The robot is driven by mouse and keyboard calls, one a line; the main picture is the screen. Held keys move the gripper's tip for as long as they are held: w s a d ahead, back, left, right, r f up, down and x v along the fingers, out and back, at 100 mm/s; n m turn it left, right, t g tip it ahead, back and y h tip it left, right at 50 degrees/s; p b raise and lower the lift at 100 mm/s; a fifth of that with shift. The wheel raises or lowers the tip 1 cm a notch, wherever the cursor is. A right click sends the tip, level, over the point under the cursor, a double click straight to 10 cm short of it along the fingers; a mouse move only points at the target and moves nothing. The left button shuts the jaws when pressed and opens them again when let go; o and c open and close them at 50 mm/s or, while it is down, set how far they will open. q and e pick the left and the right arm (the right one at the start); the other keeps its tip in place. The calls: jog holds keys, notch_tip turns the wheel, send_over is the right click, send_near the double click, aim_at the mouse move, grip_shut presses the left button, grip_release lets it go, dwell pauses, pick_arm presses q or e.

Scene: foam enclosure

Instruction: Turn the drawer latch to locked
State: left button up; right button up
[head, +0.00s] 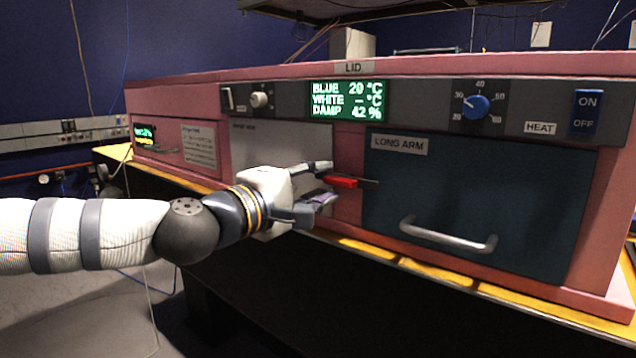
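The drawer latch (341,182) has a red grip on a dark bar and lies about level on the pink front, with its bar reaching right to the edge of the dark teal drawer (490,195) labelled LONG ARM. The drawer front looks flush with the enclosure and has a metal bar handle (447,238). My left gripper (331,182) is open, with one finger above and one below the level of the red grip. The grip shows at the fingertips; I cannot tell whether they touch it. My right gripper is not in view.
A pale panel (300,145) sits behind my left gripper. Above are a small knob (259,100), a green display (346,101), a blue heat dial (475,106) and a blue ON/OFF switch (586,111). A yellow-edged ledge (400,260) runs below. The space before the drawer is clear.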

pick_arm(q)
jog(key=v, duration=1.2)
